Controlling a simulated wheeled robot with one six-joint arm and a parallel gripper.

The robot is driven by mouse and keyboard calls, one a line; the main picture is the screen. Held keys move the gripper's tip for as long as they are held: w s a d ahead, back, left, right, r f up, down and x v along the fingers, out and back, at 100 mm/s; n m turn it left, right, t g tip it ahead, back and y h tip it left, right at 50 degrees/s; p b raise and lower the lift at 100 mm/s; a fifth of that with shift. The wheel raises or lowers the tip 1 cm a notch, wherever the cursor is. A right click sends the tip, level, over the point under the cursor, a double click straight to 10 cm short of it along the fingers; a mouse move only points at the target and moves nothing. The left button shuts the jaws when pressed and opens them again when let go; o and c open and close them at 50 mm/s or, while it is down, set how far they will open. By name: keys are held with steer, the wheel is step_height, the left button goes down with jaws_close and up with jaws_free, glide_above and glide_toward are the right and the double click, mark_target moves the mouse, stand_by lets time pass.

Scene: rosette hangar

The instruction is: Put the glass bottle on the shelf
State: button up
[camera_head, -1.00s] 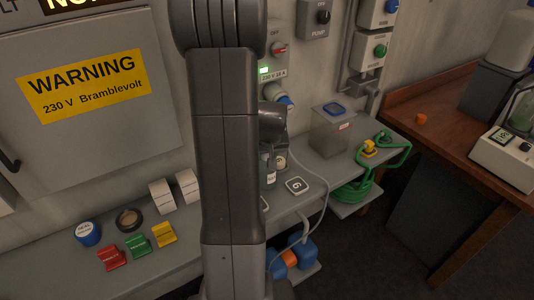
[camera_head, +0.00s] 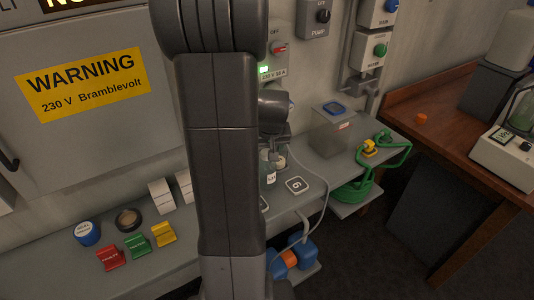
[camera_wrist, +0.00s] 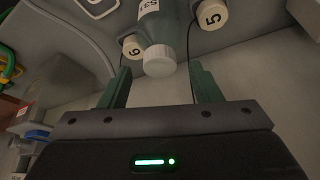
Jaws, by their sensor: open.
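In the wrist view a translucent bottle (camera_wrist: 165,30) with a white cap and a printed label points its cap towards my gripper (camera_wrist: 160,75). The two green fingers are apart, one on each side of the cap, and I see no contact. In the head view a bottle (camera_head: 267,175) with a white label stands on the grey bench (camera_head: 325,175), partly hidden by my arm. My gripper is mostly hidden there. A low grey shelf (camera_head: 350,211) lies under the bench's right end.
Caps numbered 6 (camera_wrist: 133,47) and 5 (camera_wrist: 210,16) flank the bottle. Coloured blocks, including a red one (camera_head: 110,258), sit left. A wooden table (camera_head: 430,105) stands at far right.

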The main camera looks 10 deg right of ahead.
steer(key=v, duration=0.8)
steer(key=x, duration=1.2)
steer(key=shift+f, duration=0.3)
steer(key=shift+r, duration=0.3)
steer(key=shift+s+r, duration=0.15)
steer(key=shift+r, duration=0.05)
